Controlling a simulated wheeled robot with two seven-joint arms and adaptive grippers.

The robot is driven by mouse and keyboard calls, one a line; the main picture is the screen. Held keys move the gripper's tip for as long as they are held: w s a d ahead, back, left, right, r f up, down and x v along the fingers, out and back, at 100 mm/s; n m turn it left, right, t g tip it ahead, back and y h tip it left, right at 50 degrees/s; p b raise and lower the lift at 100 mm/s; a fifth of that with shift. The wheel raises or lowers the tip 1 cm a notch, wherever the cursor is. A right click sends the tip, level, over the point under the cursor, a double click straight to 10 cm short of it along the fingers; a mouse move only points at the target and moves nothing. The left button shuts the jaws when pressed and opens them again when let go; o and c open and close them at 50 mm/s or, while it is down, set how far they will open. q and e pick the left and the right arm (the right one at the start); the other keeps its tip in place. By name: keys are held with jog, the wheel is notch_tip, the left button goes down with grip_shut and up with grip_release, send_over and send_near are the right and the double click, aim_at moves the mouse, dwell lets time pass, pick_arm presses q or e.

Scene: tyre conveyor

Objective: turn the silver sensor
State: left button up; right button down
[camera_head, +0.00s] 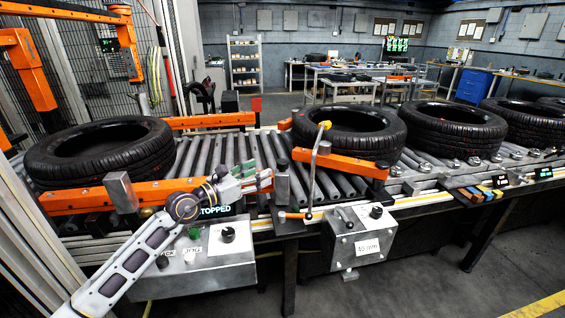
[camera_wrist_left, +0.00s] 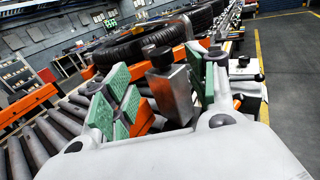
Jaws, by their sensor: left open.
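The silver sensor (camera_head: 282,188) is an upright metal block with a dark round top, at the front edge of the roller conveyor. It also shows in the left wrist view (camera_wrist_left: 171,92), upright between the two finger sides. My left gripper (camera_head: 262,181) has green pads and is just left of the sensor. In the left wrist view the green-padded fingers (camera_wrist_left: 165,88) are spread apart, with a gap on the left side of the block. Whether the right finger touches it I cannot tell. My right gripper is in neither view.
Tyres (camera_head: 350,130) lie along the conveyor, and another tyre (camera_head: 100,150) is at left. Orange guide bars (camera_head: 340,163) flank the rollers. A control box (camera_head: 205,262) with knobs and a "STOPPED" display sits under my left arm. A bent lever (camera_head: 316,165) stands right of the sensor.

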aim_at(278, 164)
pick_arm(q)
jog(key=x, duration=0.6)
jog(key=shift+x, duration=1.9)
jog(key=shift+w+d+f, duration=0.1)
jog(key=shift+w+d, duration=0.15)
jog(key=shift+w, duration=0.1)
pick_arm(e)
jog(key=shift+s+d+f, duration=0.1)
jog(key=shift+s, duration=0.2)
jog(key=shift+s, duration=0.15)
